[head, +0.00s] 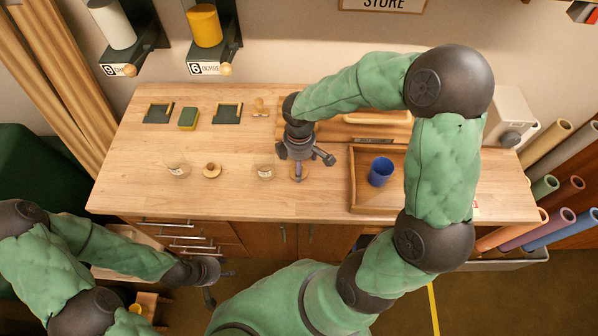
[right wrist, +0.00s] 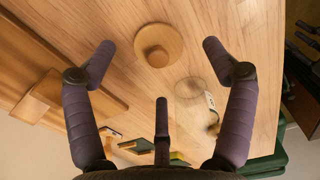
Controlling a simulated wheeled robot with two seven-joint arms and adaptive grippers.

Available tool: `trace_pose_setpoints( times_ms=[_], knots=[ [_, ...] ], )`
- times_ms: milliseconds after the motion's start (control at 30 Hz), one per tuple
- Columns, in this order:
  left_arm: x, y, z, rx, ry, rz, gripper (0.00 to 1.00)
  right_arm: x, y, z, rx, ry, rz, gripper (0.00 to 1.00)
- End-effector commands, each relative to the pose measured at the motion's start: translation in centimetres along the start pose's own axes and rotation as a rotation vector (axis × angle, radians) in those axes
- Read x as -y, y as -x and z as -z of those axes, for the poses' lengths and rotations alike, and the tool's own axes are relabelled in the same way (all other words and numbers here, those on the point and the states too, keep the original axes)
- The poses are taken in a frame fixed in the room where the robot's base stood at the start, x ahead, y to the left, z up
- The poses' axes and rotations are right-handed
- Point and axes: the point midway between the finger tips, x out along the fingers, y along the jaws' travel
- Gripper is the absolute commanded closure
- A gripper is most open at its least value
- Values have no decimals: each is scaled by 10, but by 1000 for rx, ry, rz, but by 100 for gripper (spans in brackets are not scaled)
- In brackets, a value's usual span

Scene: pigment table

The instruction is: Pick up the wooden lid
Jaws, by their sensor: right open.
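A round wooden lid (right wrist: 158,45) with a small knob lies on the table under my right gripper. In the head view the lid (head: 304,178) is partly covered by that gripper's fingers. My right gripper (head: 301,168) points down, open and empty. In the right wrist view its spread fingers (right wrist: 160,60) frame the lid without visibly touching it. A second wooden lid (head: 212,170) lies further left on the table. My left gripper (head: 217,284) is off the table's front edge at lower left, with its fingers apart and nothing between them.
Glass jars stand left of the near lid (head: 264,172) and at the far left (head: 177,170); the nearer also shows in the wrist view (right wrist: 191,88). A wooden tray (head: 354,182) holding a blue cup (head: 381,171) is to the right. A green-yellow sponge (head: 188,118) lies behind.

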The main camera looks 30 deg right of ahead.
Motion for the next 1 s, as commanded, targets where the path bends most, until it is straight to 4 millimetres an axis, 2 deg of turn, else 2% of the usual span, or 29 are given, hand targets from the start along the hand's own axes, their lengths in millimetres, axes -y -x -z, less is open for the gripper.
trace_pose_setpoints(
  times_ms=[267,533,567,700,1000],
  knots=[
    [5,-13,0,0,0,0,60,-2,-40,2,2,1,3,16],
    [5,-13,0,0,0,0,60,-2,-43,2,1,1,1,16],
    [5,-13,0,0,0,0,60,-2,-43,2,1,1,1,22],
    [5,-13,0,0,0,0,60,-2,-43,2,1,1,1,59],
    [5,-13,1,0,0,0,60,-2,-44,2,1,1,1,62]
  ],
)
